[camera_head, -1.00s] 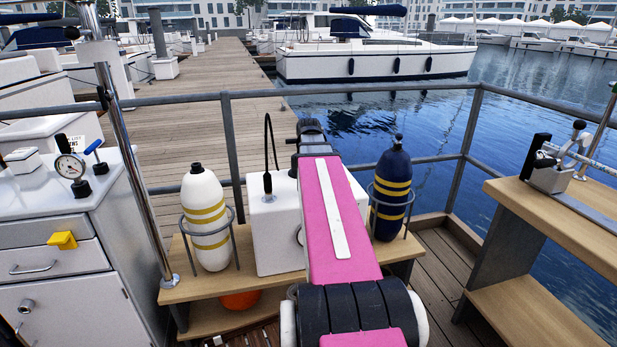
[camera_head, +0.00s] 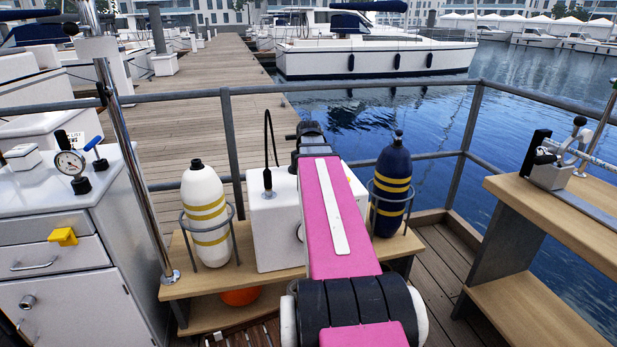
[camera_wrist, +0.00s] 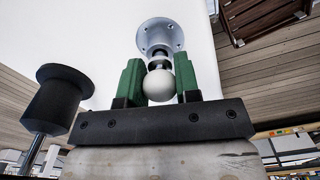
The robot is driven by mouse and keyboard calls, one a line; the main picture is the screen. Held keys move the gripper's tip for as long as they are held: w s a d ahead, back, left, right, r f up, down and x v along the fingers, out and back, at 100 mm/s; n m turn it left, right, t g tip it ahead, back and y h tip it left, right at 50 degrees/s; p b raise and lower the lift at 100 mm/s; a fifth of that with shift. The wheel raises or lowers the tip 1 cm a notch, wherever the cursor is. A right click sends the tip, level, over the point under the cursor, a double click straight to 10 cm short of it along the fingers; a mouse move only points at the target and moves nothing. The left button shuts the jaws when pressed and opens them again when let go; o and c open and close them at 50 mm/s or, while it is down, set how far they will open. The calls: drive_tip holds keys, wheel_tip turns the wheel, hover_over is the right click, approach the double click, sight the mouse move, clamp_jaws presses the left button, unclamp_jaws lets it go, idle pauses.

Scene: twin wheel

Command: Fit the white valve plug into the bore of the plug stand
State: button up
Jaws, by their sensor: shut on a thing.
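In the wrist view my gripper (camera_wrist: 160,82) has two green fingers, shut on the white valve plug (camera_wrist: 159,88). The plug's rounded white end shows between the fingertips. Beyond it are a dark and metallic neck and a round grey flange (camera_wrist: 160,35) with bolt holes, on a white face. The flange seems to be the plug stand. The plug looks roughly in line with it, but I cannot tell whether it sits in the bore. In the head view my pink arm hides the gripper and plug, reaching toward the white box (camera_head: 275,235) on the bench.
A white tank (camera_head: 204,215) and a navy tank (camera_head: 392,190) stand in rings either side of the box. A black knob on a metal rod (camera_wrist: 52,98) is left of my gripper. A cabinet (camera_head: 75,265) stands left and a wooden bench (camera_head: 560,210) right.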

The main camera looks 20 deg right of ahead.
drive_tip(key=shift+f, duration=0.55)
drive_tip(key=o, duration=1)
drive_tip(key=shift+c, duration=0.2)
drive_tip(key=shift+r, duration=0.15)
wheel_tip(320, 180, up, 10)
drive_tip(key=shift+r, duration=0.25)
